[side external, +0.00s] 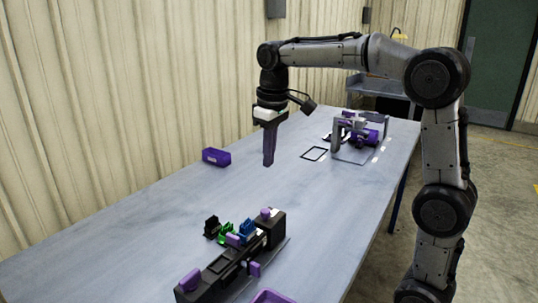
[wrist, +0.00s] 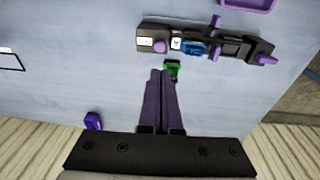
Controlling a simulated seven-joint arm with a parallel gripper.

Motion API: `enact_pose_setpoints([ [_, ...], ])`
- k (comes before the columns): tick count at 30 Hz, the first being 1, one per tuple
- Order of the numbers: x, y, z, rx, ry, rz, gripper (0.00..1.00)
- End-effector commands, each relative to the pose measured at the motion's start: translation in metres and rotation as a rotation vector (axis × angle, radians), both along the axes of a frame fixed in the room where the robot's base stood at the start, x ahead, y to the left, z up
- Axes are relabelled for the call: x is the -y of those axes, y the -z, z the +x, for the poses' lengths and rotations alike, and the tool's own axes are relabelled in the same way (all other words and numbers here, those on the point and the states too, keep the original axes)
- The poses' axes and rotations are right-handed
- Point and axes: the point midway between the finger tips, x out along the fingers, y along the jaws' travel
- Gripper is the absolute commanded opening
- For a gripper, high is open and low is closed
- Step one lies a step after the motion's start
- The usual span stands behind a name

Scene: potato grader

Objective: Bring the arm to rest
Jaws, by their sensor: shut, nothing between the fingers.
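My gripper (side external: 268,163) points straight down in the side view, high above the middle of the table (side external: 225,190). Its long dark purple fingers are together and hold nothing. In the wrist view the fingers of my gripper (wrist: 161,73) reach up the picture, with their tips overlapping the view of a small green part (wrist: 173,66). The gripper is clear of the table and touches nothing that I can see.
A purple box (side external: 216,157) lies near the wall. A grey-and-purple fixture (side external: 360,132) and black outline (side external: 314,154) are farther back.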

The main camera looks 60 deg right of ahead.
Motion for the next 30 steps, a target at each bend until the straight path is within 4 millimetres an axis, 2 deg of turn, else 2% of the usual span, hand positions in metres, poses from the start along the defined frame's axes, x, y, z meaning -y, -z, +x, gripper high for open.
enact_pose_setpoints([
  [8,-0.001,0.0,0.0,0.002,-0.002,0.0,0.0],
  [11,-0.005,-0.012,-0.004,0.032,-0.012,-0.005,0.0],
  [13,-0.012,-0.025,-0.015,0.064,-0.025,-0.011,0.0],
  [16,-0.025,-0.038,-0.046,0.105,-0.049,-0.014,0.0],
  [20,-0.042,-0.039,-0.094,0.174,-0.071,-0.013,0.0],
  [25,-0.058,-0.016,-0.154,0.267,-0.083,-0.002,0.0],
  [30,-0.068,0.028,-0.199,0.343,-0.074,0.017,0.0],
])
